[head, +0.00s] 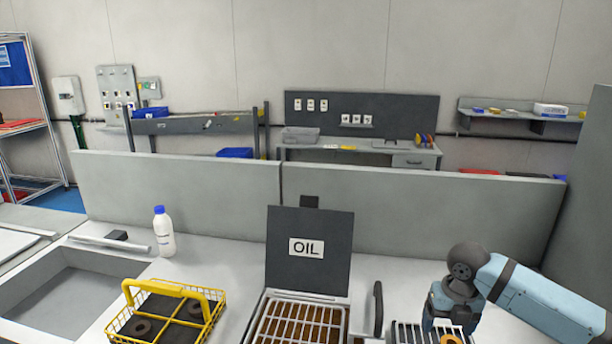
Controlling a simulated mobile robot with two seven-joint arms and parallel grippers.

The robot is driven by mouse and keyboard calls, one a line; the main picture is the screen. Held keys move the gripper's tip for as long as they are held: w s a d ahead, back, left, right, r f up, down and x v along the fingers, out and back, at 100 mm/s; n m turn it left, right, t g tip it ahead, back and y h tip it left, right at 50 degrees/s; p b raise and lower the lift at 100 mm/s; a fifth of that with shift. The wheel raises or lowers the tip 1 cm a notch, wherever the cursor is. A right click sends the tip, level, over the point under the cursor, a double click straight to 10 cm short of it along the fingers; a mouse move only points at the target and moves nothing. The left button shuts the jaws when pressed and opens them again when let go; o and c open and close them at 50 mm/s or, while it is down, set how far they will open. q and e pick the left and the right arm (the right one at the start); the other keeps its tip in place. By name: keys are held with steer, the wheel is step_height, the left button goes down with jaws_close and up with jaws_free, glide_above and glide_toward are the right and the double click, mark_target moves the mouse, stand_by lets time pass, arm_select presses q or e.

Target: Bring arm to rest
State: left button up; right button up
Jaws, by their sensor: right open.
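My right arm comes in from the right edge, with blue links and a dark joint. My right gripper (447,329) is low at the bottom right, partly cut off by the frame edge. It is open, and its fingers are hard to make out. A yellow ring-like part (453,337) shows just below the wrist, beside a grey slotted rack (408,333); I cannot tell whether the gripper touches either. My left gripper is not in view.
A box with an open lid marked OIL (310,262) and a grid stands at the centre. A yellow wire basket (211,293) and a white bottle (164,238) are left of it, beside a sink (66,287). A low grey partition (420,214) closes the counter's back.

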steer(key=s+a+f+m, duration=0.2)
steer(key=a, duration=0.1)
steer(key=s+a+f+m+y, duration=0.1)
steer(key=s+a+f, duration=0.1)
steer(key=s+a, duration=0.1)
steer(key=s+a+f+m, duration=0.2)
steer(key=a, duration=0.1)
steer(key=shift+s+a+f+m+t, duration=0.15)
steer(key=shift+s+a+m+t, duration=0.15)
steer(key=shift+s+t, duration=0.1)
steer(key=s+a+f+m+t+y, duration=0.1)
steer(key=s+a+f+m+y, duration=0.1)
steer(key=s+a+m, duration=0.35)
steer(key=s+d+m+h, duration=0.1)
steer(key=s+d+m, duration=0.2)
steer(key=s+m, duration=0.35)
steer(key=s+d+m+t+h, duration=0.1)
steer(key=s+d+m, duration=0.2)
steer(key=s+m, duration=0.3)
steer(key=s+d+m+h, duration=0.1)
steer(key=s+d+m, duration=0.2)
steer(key=s+m, duration=0.35)
steer(key=w+a+f+t+y+p, duration=0.3)
steer(key=w+a+f+t+p, duration=0.3)
steer(key=w+f+t+p, duration=0.1)
steer(key=shift+a+m+t, duration=0.35)
steer(key=shift+t, duration=0.05)
steer(key=shift+c, duration=0.4)
